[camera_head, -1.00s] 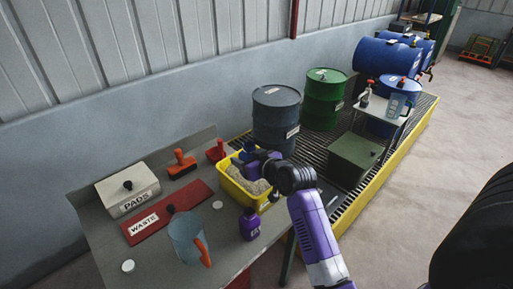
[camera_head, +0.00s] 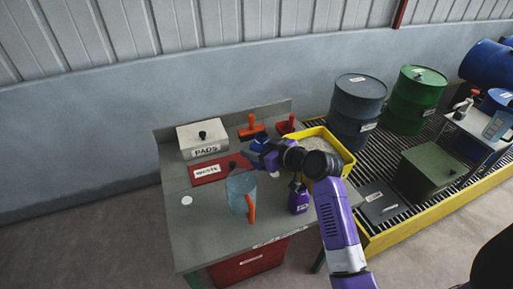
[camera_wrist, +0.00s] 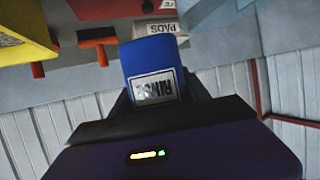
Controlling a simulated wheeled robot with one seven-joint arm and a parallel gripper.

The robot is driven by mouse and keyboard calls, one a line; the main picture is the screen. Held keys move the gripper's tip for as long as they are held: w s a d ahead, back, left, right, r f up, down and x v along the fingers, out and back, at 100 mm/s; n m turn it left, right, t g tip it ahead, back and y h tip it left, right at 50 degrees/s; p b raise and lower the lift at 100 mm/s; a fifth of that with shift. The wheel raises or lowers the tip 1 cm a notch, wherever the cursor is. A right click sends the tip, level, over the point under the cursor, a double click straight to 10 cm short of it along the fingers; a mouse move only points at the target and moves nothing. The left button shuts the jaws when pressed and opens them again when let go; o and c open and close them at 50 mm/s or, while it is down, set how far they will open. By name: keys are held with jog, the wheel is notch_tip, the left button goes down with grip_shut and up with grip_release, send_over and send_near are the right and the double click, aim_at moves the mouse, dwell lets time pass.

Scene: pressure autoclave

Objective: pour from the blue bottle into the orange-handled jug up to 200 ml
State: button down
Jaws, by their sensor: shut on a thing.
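My gripper (camera_head: 268,160) is shut on the blue bottle (camera_head: 259,146) and holds it above the bench, left of the yellow tray and behind the jug. In the wrist view the blue bottle (camera_wrist: 150,57) sits between the jaws, its "RINSE" label facing the camera upside down. The clear bluish jug (camera_head: 238,188) with an orange handle (camera_head: 251,206) stands upright near the bench's front. The bottle is apart from the jug. Its neck and any liquid level or marks in the jug cannot be made out.
The yellow tray (camera_head: 345,150) holds granules. A red "WASTE" lid (camera_head: 228,168), the "PADS" box (camera_head: 196,139) and an orange-handled tool (camera_head: 252,130) lie behind. The bench's front left is mostly clear.

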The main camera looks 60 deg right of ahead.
jog(key=shift+w+a+r+n+h+b, duration=0.1)
jog(key=shift+a+r+n+h+b, duration=0.1)
jog(key=shift+a+n+h, duration=0.25)
jog(key=shift+w+a+r+n+h+b, duration=0.15)
jog(key=shift+a+n+h, duration=0.1)
jog(key=shift+a+n, duration=0.25)
jog(key=shift+s+f+n, duration=0.1)
jog(key=shift+n, duration=0.25)
jog(key=shift+a+n+h+b, duration=0.1)
jog(key=shift+n+h+b, duration=0.4)
jog(key=shift+h+b, duration=0.1)
jog(key=shift+s+d+n+h+b, duration=0.1)
jog(key=shift+d+n+h+b, duration=0.55)
jog(key=shift+n+b, duration=0.35)
jog(key=shift+d+f+n+h+b, duration=0.1)
jog(key=shift+d+n+h+b, duration=0.15)
jog(key=shift+n+h+b, duration=0.5)
jog(key=shift+s+d+f+n+h+b, duration=0.1)
jog(key=shift+f+n+h+b, duration=0.1)
jog(key=shift+n+b, duration=0.5)
jog(key=shift+d+f+n+h+b, duration=0.15)
jog(key=shift+n+b, duration=0.3)
jog(key=shift+b, duration=0.45)
jog(key=shift+r, duration=0.15)
